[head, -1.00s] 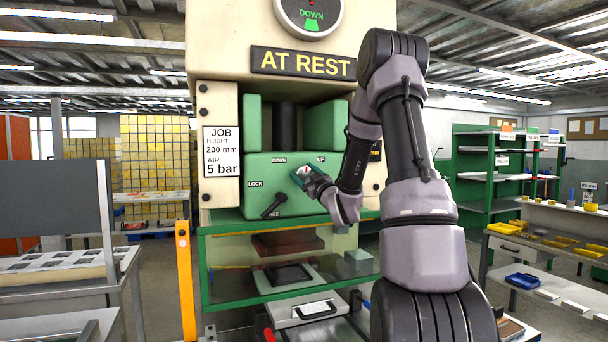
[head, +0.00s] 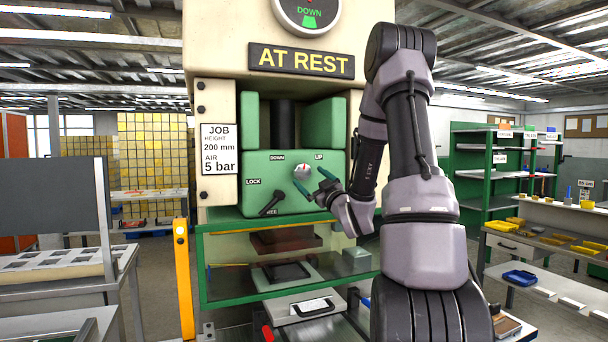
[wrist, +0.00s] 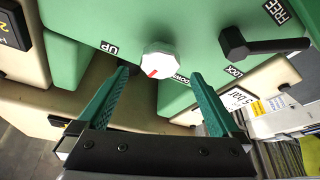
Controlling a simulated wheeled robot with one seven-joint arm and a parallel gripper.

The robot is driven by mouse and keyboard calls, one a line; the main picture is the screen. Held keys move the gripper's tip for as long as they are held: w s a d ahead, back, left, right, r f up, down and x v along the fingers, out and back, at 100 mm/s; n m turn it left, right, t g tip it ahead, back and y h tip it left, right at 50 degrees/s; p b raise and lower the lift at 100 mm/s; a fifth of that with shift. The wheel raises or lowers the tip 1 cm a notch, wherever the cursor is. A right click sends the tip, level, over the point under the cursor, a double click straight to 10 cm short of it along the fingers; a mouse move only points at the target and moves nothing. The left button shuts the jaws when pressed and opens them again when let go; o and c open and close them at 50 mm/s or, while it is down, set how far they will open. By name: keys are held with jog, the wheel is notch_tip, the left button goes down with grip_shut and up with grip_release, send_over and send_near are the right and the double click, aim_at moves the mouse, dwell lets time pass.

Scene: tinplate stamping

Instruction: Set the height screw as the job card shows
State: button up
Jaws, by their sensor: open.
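The height screw is a white ribbed knob (head: 302,172) with a red mark, on the green ram face (head: 257,206) between the DOWN and UP labels. The knob (wrist: 158,60) also shows in the wrist view, ahead of the fingertips. My gripper (head: 316,185) is open and empty, just right of and below the knob, apart from it. Its green fingers (wrist: 162,85) spread either side of the knob in the wrist view. The job card (head: 219,150) reads height 200 mm, air 5 bar.
A green-framed guard (head: 205,268) covers the die area below the ram. A yellow post (head: 184,280) stands at the left. Shelves (head: 485,170) stand at the right.

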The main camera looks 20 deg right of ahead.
jog(key=shift+v, duration=2.4)
jog(key=shift+w, duration=0.15)
